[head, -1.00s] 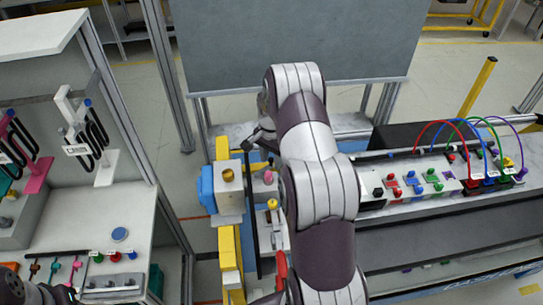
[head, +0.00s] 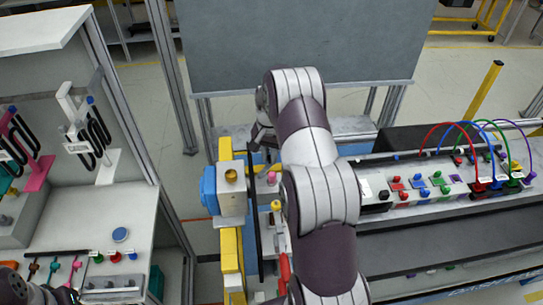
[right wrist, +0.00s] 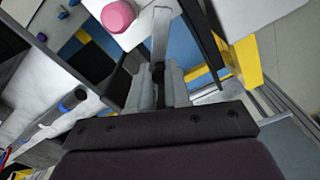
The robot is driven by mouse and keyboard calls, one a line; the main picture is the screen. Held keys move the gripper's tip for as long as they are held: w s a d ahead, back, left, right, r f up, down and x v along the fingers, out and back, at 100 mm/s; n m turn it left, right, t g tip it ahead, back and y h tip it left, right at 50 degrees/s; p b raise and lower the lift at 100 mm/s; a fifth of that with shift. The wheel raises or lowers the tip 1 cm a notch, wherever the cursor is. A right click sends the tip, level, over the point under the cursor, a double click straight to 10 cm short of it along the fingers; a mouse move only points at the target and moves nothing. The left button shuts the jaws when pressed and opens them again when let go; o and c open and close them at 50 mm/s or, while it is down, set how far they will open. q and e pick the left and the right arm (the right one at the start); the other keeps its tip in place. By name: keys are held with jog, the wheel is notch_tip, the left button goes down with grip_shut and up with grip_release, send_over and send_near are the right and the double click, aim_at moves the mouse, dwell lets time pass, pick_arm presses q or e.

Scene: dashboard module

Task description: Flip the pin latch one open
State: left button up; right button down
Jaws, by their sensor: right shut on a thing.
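My right gripper (head: 258,138) is at the far end of the narrow blue-and-yellow fixture, partly hidden by my right arm in the head view. In the right wrist view, my right gripper (right wrist: 158,72) is shut on a thin pale metal bar (right wrist: 161,35), which looks like the pin latch. My left gripper (head: 66,296) shows only as a dark bit at the bottom left.
A blue block with a gold knob (head: 231,175) stands left of my right arm. A yellow-topped pin (head: 276,205) is close to the forearm. A panel with coloured switches and cables (head: 430,185) lies at the right. A white bench (head: 130,215) stands at the left.

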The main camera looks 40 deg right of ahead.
aim_at(269, 156)
jog(key=c, duration=1.2)
grip_release()
jog(key=shift+f, duration=0.1)
jog(key=shift+o, duration=0.6)
jog(key=shift+w, duration=0.1)
notch_tip(269, 156, up, 5)
jog(key=shift+r+b, duration=0.1)
jog(key=shift+b, duration=1.1)
notch_tip(269, 156, up, 8)
jog(key=p, duration=0.7)
jog(key=shift+f, duration=0.25)
